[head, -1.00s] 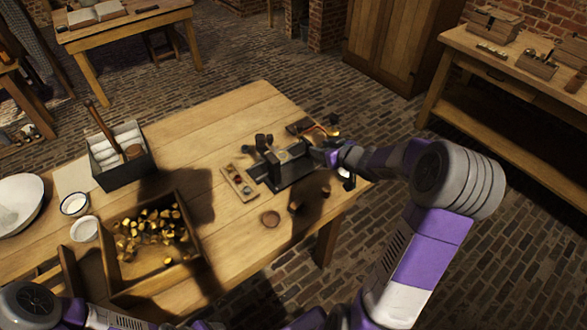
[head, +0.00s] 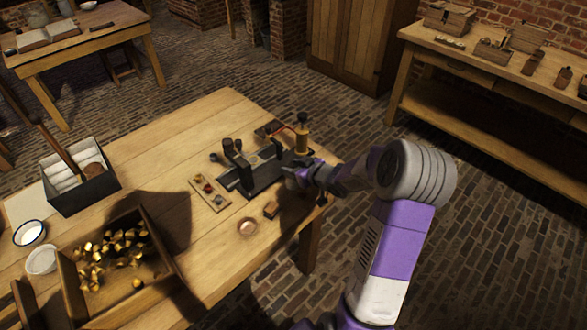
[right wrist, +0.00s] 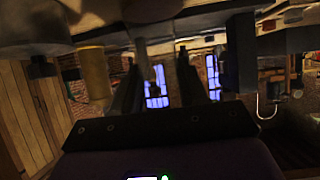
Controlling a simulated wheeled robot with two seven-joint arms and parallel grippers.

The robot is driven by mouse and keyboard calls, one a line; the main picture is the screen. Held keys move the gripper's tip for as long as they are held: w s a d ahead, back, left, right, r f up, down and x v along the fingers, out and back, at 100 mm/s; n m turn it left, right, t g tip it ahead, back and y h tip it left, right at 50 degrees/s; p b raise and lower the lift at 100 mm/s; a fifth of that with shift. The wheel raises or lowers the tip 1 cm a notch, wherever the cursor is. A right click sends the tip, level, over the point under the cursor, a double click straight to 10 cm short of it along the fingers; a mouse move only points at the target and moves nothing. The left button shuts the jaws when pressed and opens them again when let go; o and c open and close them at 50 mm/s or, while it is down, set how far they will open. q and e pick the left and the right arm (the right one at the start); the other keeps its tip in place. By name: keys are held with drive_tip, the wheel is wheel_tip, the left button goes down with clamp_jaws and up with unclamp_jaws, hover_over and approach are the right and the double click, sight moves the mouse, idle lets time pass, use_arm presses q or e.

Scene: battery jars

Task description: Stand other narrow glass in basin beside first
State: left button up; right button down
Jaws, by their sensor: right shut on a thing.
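My right gripper (head: 290,178) is over the near right part of the wooden table, beside the dark metal stand (head: 262,182). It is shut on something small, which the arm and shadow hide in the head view. In the right wrist view the two dark fingers (right wrist: 168,88) point away, and what lies between them is too dim to name. I cannot make out either narrow glass. The basin is not in view now. My left gripper is not in view.
A brass cylinder (head: 302,138) stands just behind the gripper.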

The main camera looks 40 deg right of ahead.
drive_tip(key=c, duration=0.6)
unclamp_jaws()
drive_tip(key=shift+f, duration=0.1)
drive_tip(key=shift+o, duration=0.2)
